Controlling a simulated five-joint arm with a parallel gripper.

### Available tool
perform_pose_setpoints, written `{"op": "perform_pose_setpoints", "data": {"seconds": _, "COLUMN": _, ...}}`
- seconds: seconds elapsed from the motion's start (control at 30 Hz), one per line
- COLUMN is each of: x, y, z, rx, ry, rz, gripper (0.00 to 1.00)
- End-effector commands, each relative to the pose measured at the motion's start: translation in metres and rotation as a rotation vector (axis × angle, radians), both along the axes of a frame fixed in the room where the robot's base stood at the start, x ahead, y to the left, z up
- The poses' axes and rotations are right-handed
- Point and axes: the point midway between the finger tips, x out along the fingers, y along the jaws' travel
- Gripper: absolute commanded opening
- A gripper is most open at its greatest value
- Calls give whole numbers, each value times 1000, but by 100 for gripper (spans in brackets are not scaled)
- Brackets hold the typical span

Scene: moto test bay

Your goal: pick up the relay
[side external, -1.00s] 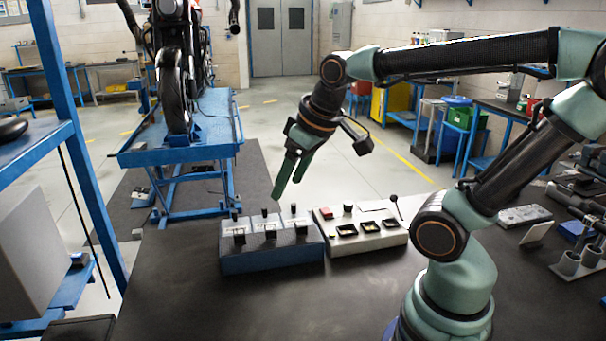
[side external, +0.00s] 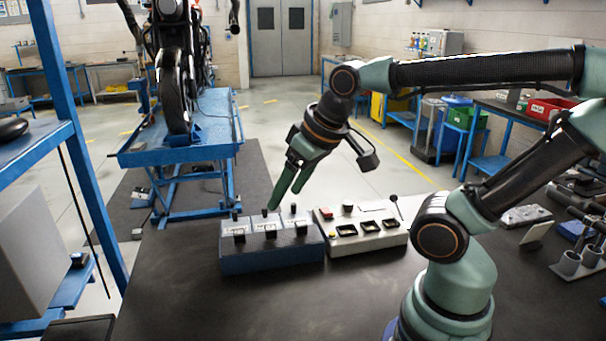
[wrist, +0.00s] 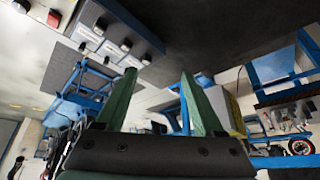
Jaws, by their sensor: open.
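The blue box (side external: 270,262) on the dark table holds a row of black block-like parts (side external: 270,233) along its front and smaller black pegs behind white labels. I take the relay to be one of these blocks, but I cannot tell which. My gripper (side external: 285,198) is open and empty, its green fingers pointing down and left just above the box's back edge. In the wrist view the two fingers of my gripper (wrist: 158,76) stand apart with nothing between them. The box's labelled face and black parts (wrist: 125,45) show at upper left there.
A white box (side external: 375,243) with empty black-rimmed sockets, a red button and a lever stands right of the blue box. The table front (side external: 190,305) is clear. A blue motorcycle lift (side external: 185,150) stands behind. Grey cylindrical holders (side external: 568,264) sit at far right.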

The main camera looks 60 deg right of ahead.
Motion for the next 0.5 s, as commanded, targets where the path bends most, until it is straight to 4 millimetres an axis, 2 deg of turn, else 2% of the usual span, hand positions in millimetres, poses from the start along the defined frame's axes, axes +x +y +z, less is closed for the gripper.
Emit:
{"op": "perform_pose_setpoints", "data": {"seconds": 0.17, "x": 13, "y": -17, "z": 0, "rx": 117, "ry": 70, "rz": -297, "gripper": 70}}
{"op": "perform_pose_setpoints", "data": {"seconds": 0.5, "x": 48, "y": -73, "z": -12, "rx": 390, "ry": 208, "rz": -1196, "gripper": 70}}
